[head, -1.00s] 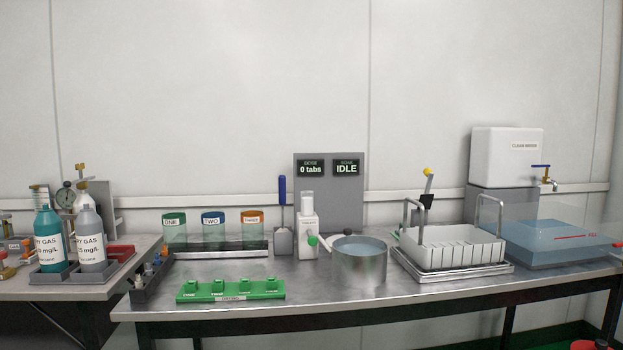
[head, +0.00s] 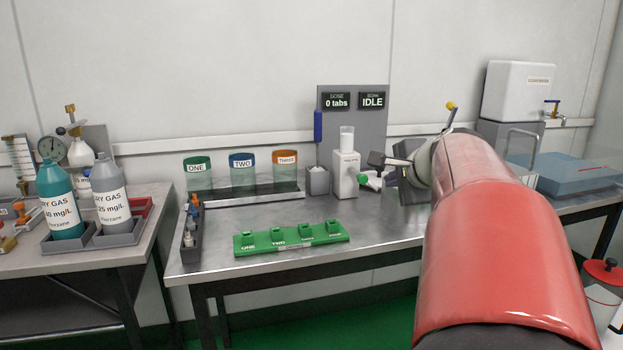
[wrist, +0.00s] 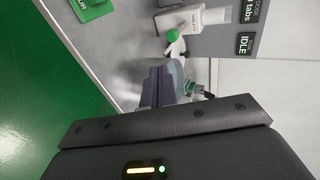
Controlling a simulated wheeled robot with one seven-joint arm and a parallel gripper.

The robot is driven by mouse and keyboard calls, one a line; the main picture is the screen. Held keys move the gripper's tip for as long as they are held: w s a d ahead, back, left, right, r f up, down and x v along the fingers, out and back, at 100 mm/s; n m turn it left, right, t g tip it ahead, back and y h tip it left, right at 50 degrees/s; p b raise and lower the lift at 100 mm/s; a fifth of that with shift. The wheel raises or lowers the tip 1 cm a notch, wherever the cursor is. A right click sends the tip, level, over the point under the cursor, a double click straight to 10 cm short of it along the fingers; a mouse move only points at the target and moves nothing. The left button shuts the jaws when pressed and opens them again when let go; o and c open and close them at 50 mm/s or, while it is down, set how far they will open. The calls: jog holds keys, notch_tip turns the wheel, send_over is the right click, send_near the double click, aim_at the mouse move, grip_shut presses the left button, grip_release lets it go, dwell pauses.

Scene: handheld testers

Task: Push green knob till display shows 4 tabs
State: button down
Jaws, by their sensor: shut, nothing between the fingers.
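The white tablet dispenser (head: 345,173) stands upright on the steel bench below the display panel (head: 352,122). Its left screen reads "0 tabs" and its right screen reads "IDLE". The green knob (head: 362,180) sticks out at the dispenser's lower right side. In the wrist view the green knob (wrist: 172,36) lies just beyond the fingertips, beside the dispenser (wrist: 192,19). My gripper (head: 377,159) is shut and empty, right of the dispenser and near the knob. The wrist view shows my gripper (wrist: 174,66) with a small apparent gap to the knob; contact is not visible.
A green numbered rack (head: 290,239) lies at the bench front. My red arm covers much of the right bench, hiding the metal pot.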

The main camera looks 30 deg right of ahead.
send_near(363, 182)
notch_tip(363, 182, down, 3)
jog(key=w, duration=0.1)
jog(key=w+d+p, duration=0.1)
jog(key=w, duration=0.3)
jog(key=shift+w+d+f, duration=0.1)
jog(key=shift+d+f, duration=0.1)
jog(key=shift+d, duration=0.15)
dwell(0.3)
